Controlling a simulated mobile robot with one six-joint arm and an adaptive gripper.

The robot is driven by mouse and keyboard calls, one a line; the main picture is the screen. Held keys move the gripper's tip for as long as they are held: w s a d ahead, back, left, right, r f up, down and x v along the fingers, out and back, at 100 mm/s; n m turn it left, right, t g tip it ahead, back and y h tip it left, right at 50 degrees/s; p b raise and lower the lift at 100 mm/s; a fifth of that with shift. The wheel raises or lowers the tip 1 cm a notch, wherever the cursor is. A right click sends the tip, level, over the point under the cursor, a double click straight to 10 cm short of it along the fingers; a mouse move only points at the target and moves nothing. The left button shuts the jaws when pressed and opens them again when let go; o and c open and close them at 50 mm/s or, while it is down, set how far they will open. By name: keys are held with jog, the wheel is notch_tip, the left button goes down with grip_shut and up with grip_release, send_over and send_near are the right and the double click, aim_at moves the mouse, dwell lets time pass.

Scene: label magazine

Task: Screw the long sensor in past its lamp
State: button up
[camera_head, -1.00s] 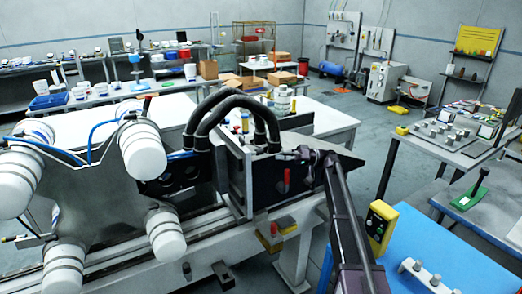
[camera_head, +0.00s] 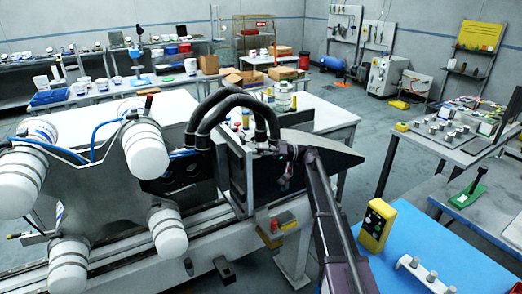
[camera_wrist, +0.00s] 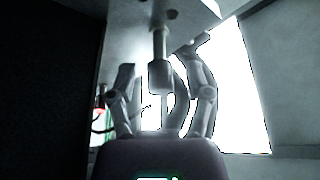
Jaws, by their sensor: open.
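In the wrist view, a grey rod-like part with a thicker lower body (camera_wrist: 160,76), likely the long sensor, hangs upright from a plate (camera_wrist: 130,15) above. My gripper (camera_wrist: 163,62) is open, with one finger on each side of this part. There are visible gaps between the fingers and the part, and nothing is gripped. In the head view my gripper (camera_head: 284,165) is at the machine, beside a dark wedge-shaped panel (camera_head: 335,150). The sensor is not clear there, and no lamp can be made out for certain.
A dark wall (camera_wrist: 45,90) stands close on the left in the wrist view, with a small red and green item (camera_wrist: 101,108) near its edge. Thick black hoses (camera_head: 230,98) arch over the machine. A yellow control box (camera_head: 376,226) stands on the blue mat (camera_head: 450,250) at right.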

grip_shut()
jog(key=shift+r+m+p, duration=0.1)
jog(key=shift+m+p, duration=0.2)
jog(key=shift+m, duration=0.2)
jog(key=m+t+p, duration=0.1)
jog(key=m, duration=0.1)
jog(key=m+t+h+p, duration=0.1)
jog(key=m, duration=0.1)
jog(key=shift+r+m, duration=0.1)
jog(key=shift+m, duration=0.2)
jog(key=m+h+p, duration=0.2)
jog(key=m+p, duration=0.1)
jog(key=m, duration=0.1)
jog(key=shift+m, duration=0.4)
jog(key=shift+f, duration=0.2)
grip_release()
